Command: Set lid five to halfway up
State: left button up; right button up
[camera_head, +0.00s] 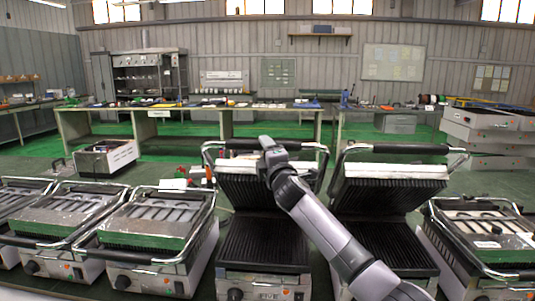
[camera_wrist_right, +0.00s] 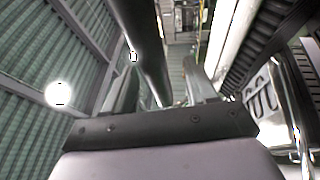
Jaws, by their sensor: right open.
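Several contact grills stand in a row in the head view. The fourth from the left has its ribbed lid (camera_head: 237,190) raised and leaning back over a bare black plate (camera_head: 262,245). The fifth from the left also has its lid (camera_head: 385,193) raised, with a black handle (camera_head: 397,148) along its top. I see no readable numbers on the lids. My right gripper (camera_head: 268,146) is at the top of the fourth grill's lid, by its handle. In the right wrist view, the open right gripper (camera_wrist_right: 160,88) has a dark bar (camera_wrist_right: 146,45) between its fingers. My left gripper is out of view.
Three grills on the left (camera_head: 150,225) and one on the right (camera_head: 490,235) have their lids down. Long workbenches (camera_head: 180,110) stand along the back. A white box (camera_head: 105,158) stands behind the left grills. Green floor lies between.

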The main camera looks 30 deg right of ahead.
jog(key=shift+s+a+f, duration=0.1)
jog(key=shift+s+f, duration=0.05)
jog(key=shift+s, duration=0.45)
dwell(0.3)
